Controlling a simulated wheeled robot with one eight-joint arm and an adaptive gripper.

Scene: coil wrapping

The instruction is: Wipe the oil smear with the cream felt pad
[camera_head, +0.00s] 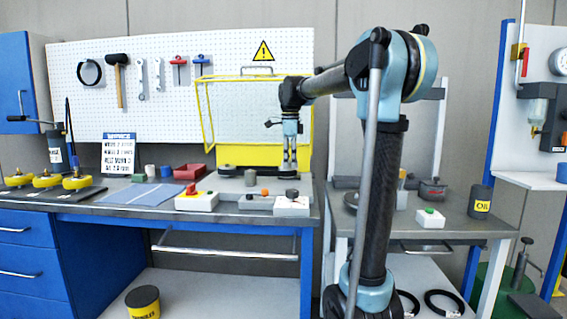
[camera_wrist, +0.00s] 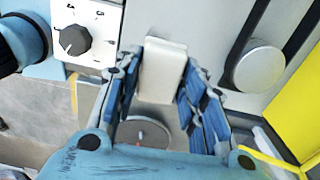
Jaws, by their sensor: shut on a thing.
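The cream felt pad (camera_wrist: 163,71) is a pale upright block between the blue-padded fingers of my gripper (camera_wrist: 162,78) in the wrist view. My gripper is shut on it. In the head view my gripper (camera_head: 289,163) points down over the back of the left bench, in front of the yellow guarded machine (camera_head: 240,147). The pad is too small to make out there. I cannot make out the oil smear in either view.
The wrist view shows a dial box (camera_wrist: 72,38), a pale roller with a black belt (camera_wrist: 260,66) and a round grey disc (camera_wrist: 143,136) close by.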

